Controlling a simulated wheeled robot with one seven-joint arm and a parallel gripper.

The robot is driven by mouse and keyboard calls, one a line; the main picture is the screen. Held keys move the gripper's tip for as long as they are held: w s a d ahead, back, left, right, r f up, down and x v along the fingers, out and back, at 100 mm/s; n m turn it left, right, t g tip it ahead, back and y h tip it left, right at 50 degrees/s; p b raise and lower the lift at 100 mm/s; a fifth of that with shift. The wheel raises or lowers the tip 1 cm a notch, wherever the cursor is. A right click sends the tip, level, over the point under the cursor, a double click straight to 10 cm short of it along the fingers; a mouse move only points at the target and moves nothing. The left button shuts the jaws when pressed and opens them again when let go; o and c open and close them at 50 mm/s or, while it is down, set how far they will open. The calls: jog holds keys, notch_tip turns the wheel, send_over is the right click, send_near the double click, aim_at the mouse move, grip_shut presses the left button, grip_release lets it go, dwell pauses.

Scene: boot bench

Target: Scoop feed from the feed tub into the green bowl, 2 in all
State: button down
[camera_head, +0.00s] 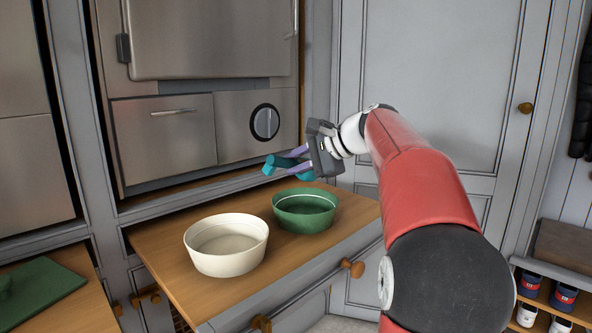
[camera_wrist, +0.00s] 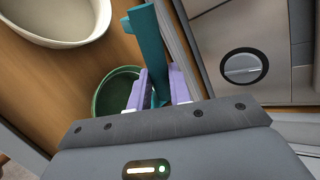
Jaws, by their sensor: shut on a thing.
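My gripper (camera_head: 292,166) is shut on a teal scoop (camera_head: 279,160), held in the air above the green bowl's far edge in the head view. The wrist view shows the teal scoop (camera_wrist: 148,42) between my purple fingers (camera_wrist: 160,90). The green bowl (camera_head: 303,222) stands upright on the wooden board; part of it shows behind the fingers in the wrist view (camera_wrist: 98,99). A cream tub (camera_head: 226,262), perhaps the feed tub, stands to its left and nearer; it also shows at the wrist view's top left (camera_wrist: 84,43). I cannot tell whether the scoop holds feed.
The wooden board (camera_head: 170,228) has bare room around both vessels. A steel cabinet with a round dial (camera_head: 264,123) rises behind it.

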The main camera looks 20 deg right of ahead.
jog(key=shift+s+f+t+b, duration=0.15)
jog(key=shift+f+t+b, duration=0.5)
jog(key=shift+b, duration=2)
jog(key=t+b, duration=0.1)
jog(key=b, duration=0.2)
jog(key=t+b, duration=0.1)
jog(key=b, duration=0.2)
jog(key=shift+s+f+m+t+y, duration=0.15)
jog(key=shift+f+m+t+y, duration=0.15)
jog(key=shift+m+t, duration=0.1)
jog(key=shift+s+f+m+t, duration=0.2)
jog(key=shift+m+t, duration=0.25)
jog(key=shift+t, duration=0.9)
jog(key=shift+s+f+m+t, duration=0.15)
jog(key=shift+m+t, duration=0.3)
jog(key=shift+t, duration=0.85)
